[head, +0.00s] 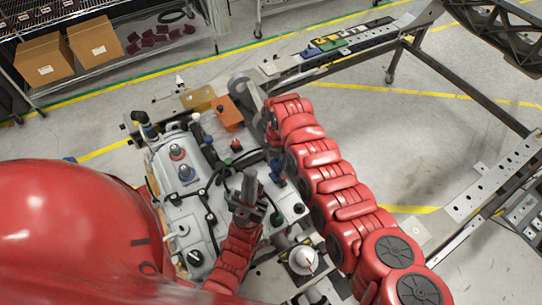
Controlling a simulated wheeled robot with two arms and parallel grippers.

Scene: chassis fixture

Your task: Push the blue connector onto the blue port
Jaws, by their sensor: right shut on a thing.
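A large grey chassis unit (205,215) fills the middle of the head view. I cannot tell for sure which is the connector and which the port. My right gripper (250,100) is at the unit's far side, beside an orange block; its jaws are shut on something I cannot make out. My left gripper (248,194), dark grey, hangs over the unit's middle; its jaw opening is unclear.
A metal frame (460,92) stands to the right. Cardboard boxes (94,40) sit on a shelf at upper left.

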